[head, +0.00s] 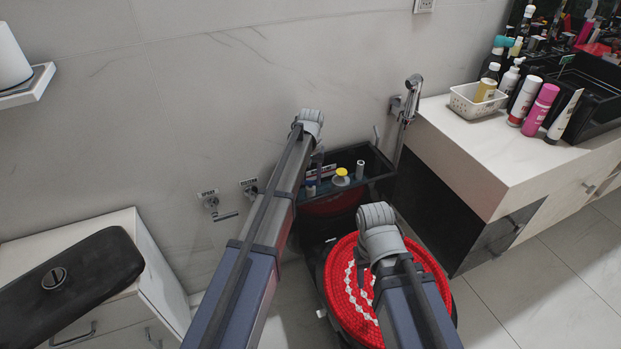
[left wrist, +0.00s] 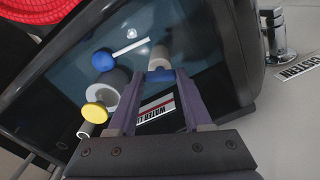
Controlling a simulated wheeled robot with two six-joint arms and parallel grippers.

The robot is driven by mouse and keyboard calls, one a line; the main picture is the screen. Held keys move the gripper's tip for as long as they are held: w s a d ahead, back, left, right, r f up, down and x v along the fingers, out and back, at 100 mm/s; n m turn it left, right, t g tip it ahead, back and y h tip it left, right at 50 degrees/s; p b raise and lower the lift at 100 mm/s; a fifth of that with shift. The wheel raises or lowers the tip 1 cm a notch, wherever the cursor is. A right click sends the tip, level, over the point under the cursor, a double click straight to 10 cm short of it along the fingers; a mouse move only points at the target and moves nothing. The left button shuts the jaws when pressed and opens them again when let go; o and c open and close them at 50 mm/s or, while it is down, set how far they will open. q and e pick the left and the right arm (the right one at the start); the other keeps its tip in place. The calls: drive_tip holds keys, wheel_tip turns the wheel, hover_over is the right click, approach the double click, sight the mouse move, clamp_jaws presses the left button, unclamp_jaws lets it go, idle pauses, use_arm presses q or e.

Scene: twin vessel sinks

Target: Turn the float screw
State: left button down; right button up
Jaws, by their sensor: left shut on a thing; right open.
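The open black cistern tank (head: 378,158) is against the wall, with dark blue water inside. My left gripper (left wrist: 160,74) reaches into it, its fingers on either side of a small blue piece (left wrist: 161,76) with a pale cylinder above it. I cannot tell for certain whether this piece is the float screw. Beside it are a blue knob (left wrist: 103,61) with a white rod, a grey cylinder (left wrist: 112,84) and a yellow cap (left wrist: 95,112); the yellow cap also shows in the head view (head: 341,173). My right gripper (head: 363,276) is open above the red-covered toilet seat (head: 342,292), partly hidden by my arm.
A vanity counter (head: 470,145) with a white basket (head: 477,102) and several bottles stands right. A hand sprayer (head: 411,96) hangs on the wall. A valve (head: 212,204) is left of the tank. A white cabinet (head: 150,270) stands left.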

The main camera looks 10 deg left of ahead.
sight(310, 181)
use_arm(q)
drive_tip(key=shift+c, duration=1.6)
unclamp_jaws()
wheel_tip(310, 181, up, 8)
drive_tip(key=p, duration=0.8)
drive_tip(key=shift+f, duration=0.1)
drive_tip(key=s+d+m+y, duration=0.1)
drive_tip(key=s+d+m, duration=0.3)
drive_tip(key=s, duration=1.2)
drive_tip(key=s+d+m, duration=0.1)
drive_tip(key=s+d, duration=0.4)
drive_tip(key=s, duration=1.2)
wheel_tip(310, 181, up, 18)
drive_tip(key=p, duration=1.7)
drive_tip(key=shift+w+d, duration=0.2)
